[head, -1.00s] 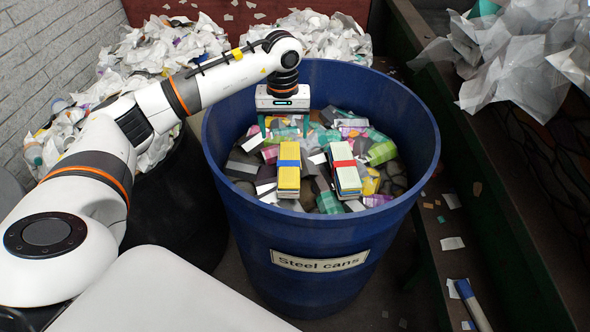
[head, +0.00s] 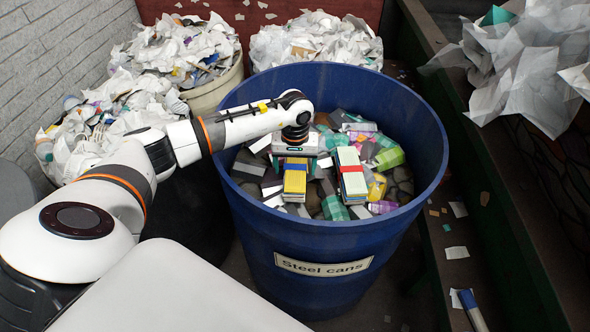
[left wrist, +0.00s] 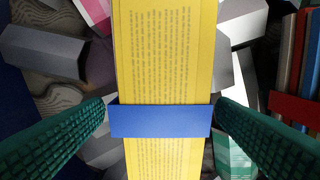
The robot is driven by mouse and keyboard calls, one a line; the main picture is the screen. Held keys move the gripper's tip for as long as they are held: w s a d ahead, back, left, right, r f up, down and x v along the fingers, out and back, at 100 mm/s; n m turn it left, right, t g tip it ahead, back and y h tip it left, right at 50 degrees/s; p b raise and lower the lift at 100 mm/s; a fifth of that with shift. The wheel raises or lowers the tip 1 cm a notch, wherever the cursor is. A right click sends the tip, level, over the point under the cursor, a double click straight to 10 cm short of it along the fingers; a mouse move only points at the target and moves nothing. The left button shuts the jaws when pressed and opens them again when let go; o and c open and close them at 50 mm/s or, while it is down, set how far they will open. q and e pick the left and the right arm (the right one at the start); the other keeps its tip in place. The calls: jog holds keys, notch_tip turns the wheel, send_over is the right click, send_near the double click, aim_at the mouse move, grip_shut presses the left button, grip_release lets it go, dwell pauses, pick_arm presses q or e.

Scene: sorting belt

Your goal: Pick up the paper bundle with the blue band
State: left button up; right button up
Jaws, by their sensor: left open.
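The yellow paper bundle with the blue band (head: 295,184) lies on the heap inside the blue bin (head: 320,240). Its top is printed with text in the left wrist view (left wrist: 166,50). My left gripper (head: 296,160) is down over its far end in the head view. In the left wrist view its green ridged fingers (left wrist: 166,106) are open, one on each side of the bundle at the blue band. Gaps show between the fingertips and the bundle's sides. My right gripper is not seen.
A second bundle with a red band (head: 352,172) lies close to the right in the bin, also at the right edge of the left wrist view (left wrist: 298,65). Boxes and cans surround both. The bin's tall rim encloses the arm's end. Paper-filled bins (head: 215,92) stand behind.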

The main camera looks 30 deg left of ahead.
pick_arm(q)
jog(key=shift+f, duration=0.55)
jog(key=c, duration=1.2)
jog(key=shift+w+r, duration=0.1)
jog(key=shift+r, duration=0.05)
